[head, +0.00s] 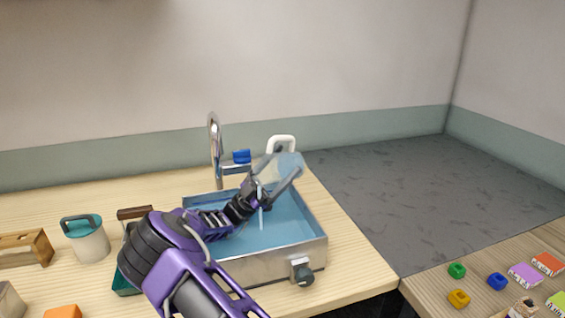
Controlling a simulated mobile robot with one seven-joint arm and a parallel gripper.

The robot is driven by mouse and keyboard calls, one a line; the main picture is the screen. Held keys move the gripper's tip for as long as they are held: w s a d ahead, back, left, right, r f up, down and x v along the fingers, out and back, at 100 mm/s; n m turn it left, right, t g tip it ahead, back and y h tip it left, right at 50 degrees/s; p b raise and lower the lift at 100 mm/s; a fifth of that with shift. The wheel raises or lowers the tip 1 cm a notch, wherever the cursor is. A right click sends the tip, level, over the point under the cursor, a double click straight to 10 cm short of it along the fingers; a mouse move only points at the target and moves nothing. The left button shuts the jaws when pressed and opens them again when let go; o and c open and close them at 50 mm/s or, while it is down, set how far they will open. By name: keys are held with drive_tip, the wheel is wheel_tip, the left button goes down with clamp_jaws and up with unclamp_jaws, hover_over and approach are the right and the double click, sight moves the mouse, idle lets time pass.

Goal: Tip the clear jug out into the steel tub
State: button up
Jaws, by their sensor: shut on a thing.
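The steel tub (240,268) is set at the right end of the wooden counter, with a blue inside. My gripper (262,192) is above the tub and shut on the clear jug (290,166). The jug is see-through and tilted, over the back right part of the tub. A white loop (282,138) shows just above it; I cannot tell whether it belongs to the jug. A thin pale streak hangs below the gripper, and I cannot tell what it is. The jug's contents are hard to make out, and my gripper hides part of it.
A chrome tap (215,145) stands behind the tub, with a blue object (241,156) beside it. A knob (303,273) sticks out of the tub's front. A white pail (88,240) and a wooden box (25,248) stand left. Small coloured blocks lie on the right table (430,291).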

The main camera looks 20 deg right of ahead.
drive_tip(key=shift+a+r+m+g+p, duration=0.15)
drive_tip(key=shift+r+m+g+p, duration=0.15)
drive_tip(key=shift+m+p, duration=0.1)
